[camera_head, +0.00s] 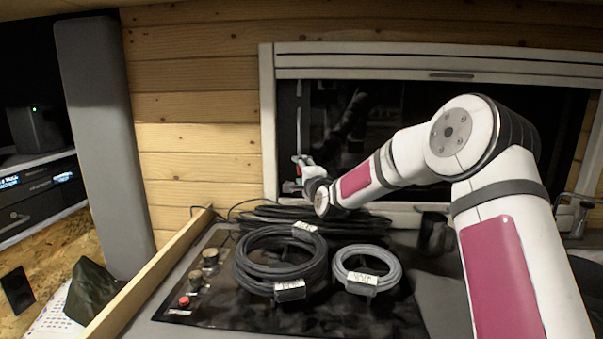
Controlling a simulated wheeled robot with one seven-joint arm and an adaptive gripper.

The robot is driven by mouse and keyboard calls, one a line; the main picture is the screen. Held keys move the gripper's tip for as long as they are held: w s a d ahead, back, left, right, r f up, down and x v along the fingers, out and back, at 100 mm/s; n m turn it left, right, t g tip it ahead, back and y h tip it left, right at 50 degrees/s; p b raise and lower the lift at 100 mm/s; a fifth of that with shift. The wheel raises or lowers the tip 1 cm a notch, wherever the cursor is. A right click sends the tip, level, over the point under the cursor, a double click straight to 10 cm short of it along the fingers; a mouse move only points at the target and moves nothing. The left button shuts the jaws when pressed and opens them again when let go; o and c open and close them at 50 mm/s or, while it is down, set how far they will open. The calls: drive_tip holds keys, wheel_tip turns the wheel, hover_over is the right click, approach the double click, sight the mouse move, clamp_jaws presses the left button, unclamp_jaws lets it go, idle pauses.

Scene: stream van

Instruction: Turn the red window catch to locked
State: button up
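The red window catch (298,171) shows as a small patch of red at the left side of the dark window (375,120), just inside its pale frame (268,120). My arm reaches in from the right, and my gripper (303,168) is right at the catch. The gripper is small here and partly covers the catch. I cannot tell whether its fingers touch or grip the catch, or which way the catch is turned.
Below the window, a dark hob-like panel (210,315) carries a black cable coil (246,264) and a grey cable coil (341,269). A dark mug (432,232) stands near my arm. A wooden rail (150,275) edges the left side.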

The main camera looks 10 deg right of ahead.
drive_tip(key=c, duration=1)
drive_tip(key=shift+c, duration=0.2)
drive_tip(key=n+g, duration=0.1)
drive_tip(key=n, duration=0.3)
drive_tip(key=shift+a+r+g+h+b, duration=0.15)
drive_tip(key=shift+r+g+h+b, duration=0.05)
drive_tip(key=shift+g+h+b, duration=0.2)
drive_tip(key=n, duration=0.1)
drive_tip(key=n+g+h, duration=0.1)
drive_tip(key=n, duration=0.1)
drive_tip(key=shift+a+r+p, duration=0.15)
drive_tip(key=shift+a+p, duration=0.05)
drive_tip(key=shift+p, duration=0.1)
drive_tip(key=n+h+p, duration=0.1)
drive_tip(key=n+p, duration=0.1)
drive_tip(key=n+g+h+p, duration=0.1)
drive_tip(key=p, duration=0.1)
drive_tip(key=shift+a+r+n+g+p, duration=0.15)
drive_tip(key=shift+n+g+p, duration=0.15)
drive_tip(key=shift+n+p, duration=0.1)
drive_tip(key=shift+w+n+g+h+p, duration=0.1)
drive_tip(key=shift+n+g+h+p, duration=0.45)
drive_tip(key=shift+n+h, duration=0.6)
drive_tip(key=shift+n, duration=0.25)
